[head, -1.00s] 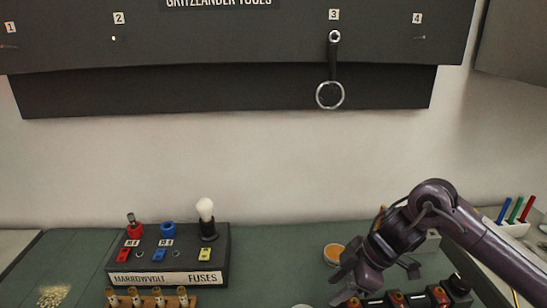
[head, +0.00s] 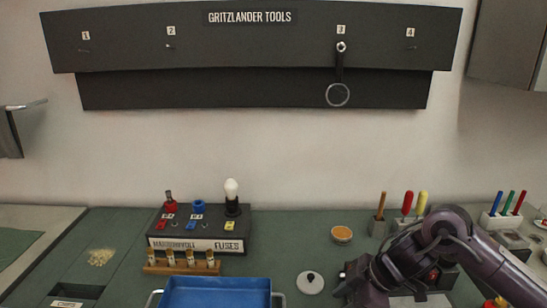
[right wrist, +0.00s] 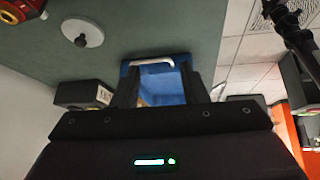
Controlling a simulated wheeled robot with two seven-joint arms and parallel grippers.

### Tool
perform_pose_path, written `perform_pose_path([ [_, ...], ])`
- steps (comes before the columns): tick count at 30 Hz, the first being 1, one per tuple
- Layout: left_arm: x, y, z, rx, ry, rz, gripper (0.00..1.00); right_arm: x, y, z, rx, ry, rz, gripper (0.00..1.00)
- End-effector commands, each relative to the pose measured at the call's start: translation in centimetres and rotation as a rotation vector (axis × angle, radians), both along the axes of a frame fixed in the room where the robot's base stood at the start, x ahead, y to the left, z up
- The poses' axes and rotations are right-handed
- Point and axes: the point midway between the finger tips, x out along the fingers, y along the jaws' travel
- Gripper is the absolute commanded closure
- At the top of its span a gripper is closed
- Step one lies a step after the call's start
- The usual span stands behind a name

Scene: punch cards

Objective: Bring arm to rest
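My right arm comes in from the right in the head view, bent over the bench. Its gripper (head: 345,282) is low, to the right of the white round lid with a dark knob (head: 310,283), partly cut off by the frame's bottom. In the right wrist view my right gripper (right wrist: 160,78) has its two dark fingers apart. The blue tray (right wrist: 165,62) shows through the gap, beyond the fingers; I see nothing held. My left gripper is in neither current view.
The blue tray (head: 218,290) lies at the front. The fuse box (head: 200,240) and fuse rack (head: 182,268) stand behind it. An orange-filled bowl (head: 341,234), a tool holder (head: 380,228) and a pen holder (head: 500,221) stand further right. A ring-ended tool (head: 338,95) hangs at 3.

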Motion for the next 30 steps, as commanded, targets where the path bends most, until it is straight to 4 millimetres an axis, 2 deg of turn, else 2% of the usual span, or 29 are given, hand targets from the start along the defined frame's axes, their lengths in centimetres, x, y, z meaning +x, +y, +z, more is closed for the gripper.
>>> perform_pose_path([
  [5, -0.1, 0.0, 0.0, 0.000, 0.001, 0.000, 0.64, -0.1, 3.0, -1.1, 0.034, -0.074, 0.027, 0.60],
  [12, -0.3, 0.1, -0.1, 0.001, 0.006, 0.000, 0.64, -0.4, 8.2, -2.1, 0.107, -0.218, 0.023, 0.60],
  [16, -0.9, 0.1, -0.1, 0.002, 0.015, 0.000, 0.64, -0.8, 11.3, -2.1, 0.166, -0.311, -0.034, 0.60],
  [19, -1.0, 0.2, -0.2, 0.003, 0.017, 0.000, 0.64, -1.3, 13.0, -1.6, 0.212, -0.379, -0.143, 0.60],
  [21, -1.0, 0.2, -0.2, 0.002, 0.016, 0.000, 0.64, -1.5, 13.1, -1.2, 0.229, -0.407, -0.254, 0.60],
  [23, -0.9, 0.2, -0.2, 0.003, 0.016, 0.000, 0.64, -1.9, 12.4, -1.2, 0.227, -0.409, -0.364, 0.60],
  [26, -0.9, 0.2, -0.1, 0.003, 0.015, 0.000, 0.64, -2.9, 9.8, -1.8, 0.196, -0.370, -0.564, 0.60],
  [30, -0.8, 0.2, -0.1, 0.003, 0.014, 0.000, 0.64, -5.6, 5.1, -3.7, 0.110, -0.252, -0.809, 0.60],
])
